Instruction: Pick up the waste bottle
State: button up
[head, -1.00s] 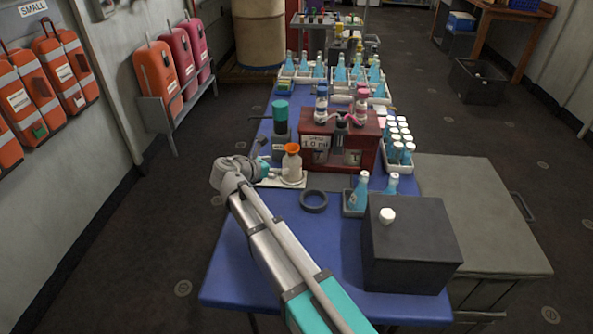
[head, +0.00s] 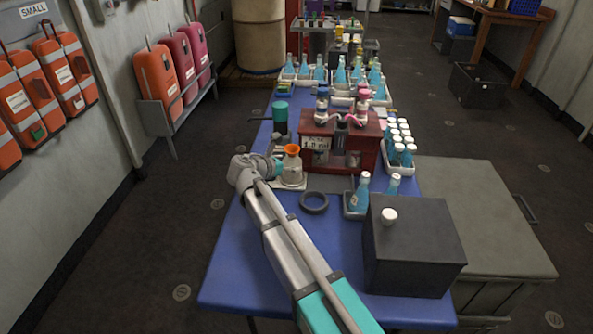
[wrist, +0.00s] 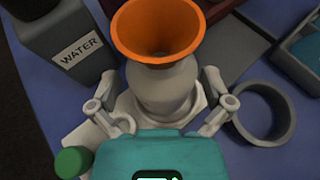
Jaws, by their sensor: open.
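The waste bottle appears to be the pale bottle (head: 291,168) with an orange funnel on top. It stands upright on a white base at the left side of the blue table. In the wrist view the bottle (wrist: 164,88) is straight ahead, its orange funnel toward the top. My gripper (wrist: 163,106) is open, with one finger on each side of the bottle's body; I cannot tell whether either finger touches it. In the head view my gripper (head: 277,168) is at the bottle's left, partly hidden by my wrist. The bottle's lower part is partly hidden.
A grey container labelled WATER (wrist: 62,35) stands close at the bottle's left, and a dark ring (wrist: 264,112) lies at its right. A red dispenser rack (head: 340,142) stands behind. A dark box (head: 410,250) occupies the front right. The table's front left is clear.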

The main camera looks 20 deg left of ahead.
jog(key=shift+x, duration=0.85)
jog(key=c, duration=1)
jog(key=shift+r, duration=0.1)
